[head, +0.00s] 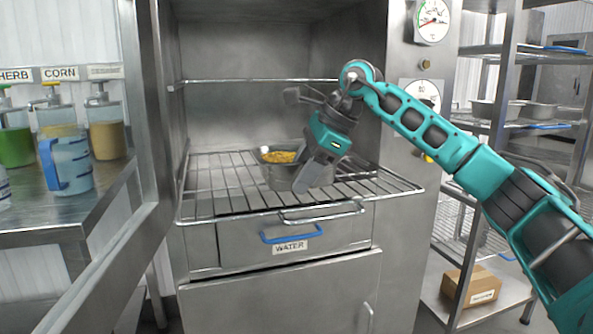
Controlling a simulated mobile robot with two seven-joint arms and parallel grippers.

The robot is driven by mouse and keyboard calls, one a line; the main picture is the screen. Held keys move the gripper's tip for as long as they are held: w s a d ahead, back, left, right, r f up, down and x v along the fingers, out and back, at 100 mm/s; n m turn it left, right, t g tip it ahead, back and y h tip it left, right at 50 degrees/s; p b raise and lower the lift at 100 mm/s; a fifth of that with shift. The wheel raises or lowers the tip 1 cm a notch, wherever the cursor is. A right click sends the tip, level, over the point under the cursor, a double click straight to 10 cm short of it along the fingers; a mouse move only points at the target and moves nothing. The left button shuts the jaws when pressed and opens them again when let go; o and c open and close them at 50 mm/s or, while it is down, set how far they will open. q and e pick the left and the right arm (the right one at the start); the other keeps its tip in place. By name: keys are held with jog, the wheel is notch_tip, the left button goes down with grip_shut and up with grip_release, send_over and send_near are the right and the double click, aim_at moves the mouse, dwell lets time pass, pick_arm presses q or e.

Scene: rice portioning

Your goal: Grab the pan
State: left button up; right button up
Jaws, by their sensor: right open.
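A grey metal pan (279,175) with yellow food (279,157) and a small white piece in it sits on the wire rack (215,190) of the open steel cabinet. My right gripper (296,143) reaches in from the right and is open. One finger is raised above and behind the pan; the other points down at the pan's right front side and hides part of it. I cannot tell whether that finger touches the pan. My left gripper is not in view.
Below the rack is a drawer labelled WATER (290,246) with a blue handle. An upper rack (250,81) spans the cabinet. At left, a shelf (100,195) holds a blue jug (68,163) and dispensers. Wire shelves (475,121) stand right.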

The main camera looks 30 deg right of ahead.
jog(key=shift+f, duration=0.2)
dwell(0.5)
grip_shut()
dwell(1.1)
